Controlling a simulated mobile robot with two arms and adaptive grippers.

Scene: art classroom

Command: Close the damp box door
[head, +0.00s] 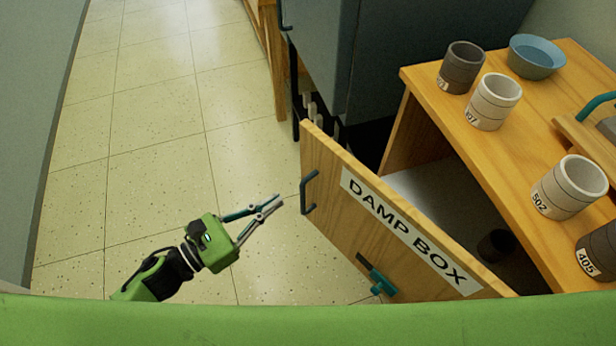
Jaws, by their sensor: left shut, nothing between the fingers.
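The damp box door (330,170) is a wooden panel with a white "DAMP BOX" label (405,230). It stands open, swung out from the wooden damp box (415,130) at the right.
Inside the box, a dark cup (497,245) stands on a pale shelf. On the box top are several cups, including a white one (494,101), and a blue bowl (536,57). A dark grey cabinet (385,60) stands behind. Tiled floor (150,130) at left is clear.

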